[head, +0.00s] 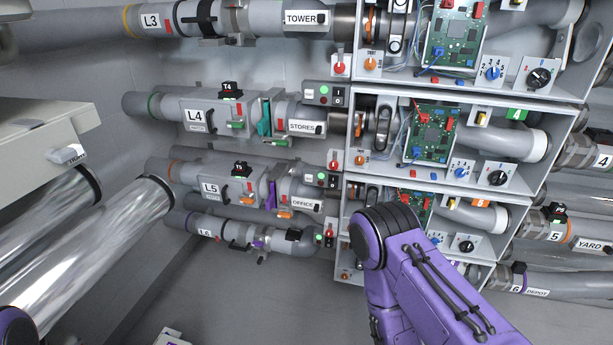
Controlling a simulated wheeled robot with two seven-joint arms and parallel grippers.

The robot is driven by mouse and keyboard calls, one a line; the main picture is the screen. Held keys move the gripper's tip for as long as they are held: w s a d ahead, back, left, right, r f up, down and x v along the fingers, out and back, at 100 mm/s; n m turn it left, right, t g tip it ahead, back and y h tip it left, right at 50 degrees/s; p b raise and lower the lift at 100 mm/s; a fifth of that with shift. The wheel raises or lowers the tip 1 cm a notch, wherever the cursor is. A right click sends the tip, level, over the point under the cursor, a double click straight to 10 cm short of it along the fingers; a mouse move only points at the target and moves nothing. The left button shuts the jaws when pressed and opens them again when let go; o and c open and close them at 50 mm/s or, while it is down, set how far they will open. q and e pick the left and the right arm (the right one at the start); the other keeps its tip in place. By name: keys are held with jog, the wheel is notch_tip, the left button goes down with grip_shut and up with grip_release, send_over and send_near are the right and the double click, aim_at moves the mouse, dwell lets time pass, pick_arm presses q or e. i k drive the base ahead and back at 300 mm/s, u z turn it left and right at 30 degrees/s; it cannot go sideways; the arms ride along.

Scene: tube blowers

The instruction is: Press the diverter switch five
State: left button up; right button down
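The row-five line carries the label L5 (210,188) on a grey pipe with an OFFICE tag (303,204). It leads into an open box (508,217), the third one down, with an orange tag (481,202), a circuit board and a black rotary knob (466,246). A small switch panel (322,178) with a green light stands at the box's left. I cannot tell which control is diverter switch five. My purple arm crosses the lower part of box five and hides some of its front. Neither gripper is in view.
Similar boxes sit above, including one with a green 4 tag (517,114), and another is partly hidden below. An L6 pipe (205,231) runs beneath. Shiny pipes (95,245) and a pale cabinet (40,140) fill the left. Grey floor (270,300) lies open below.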

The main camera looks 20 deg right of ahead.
aim_at(332, 181)
jog(key=z, duration=0.25)
jog(key=i, duration=1.15)
jog(key=z, duration=0.45)
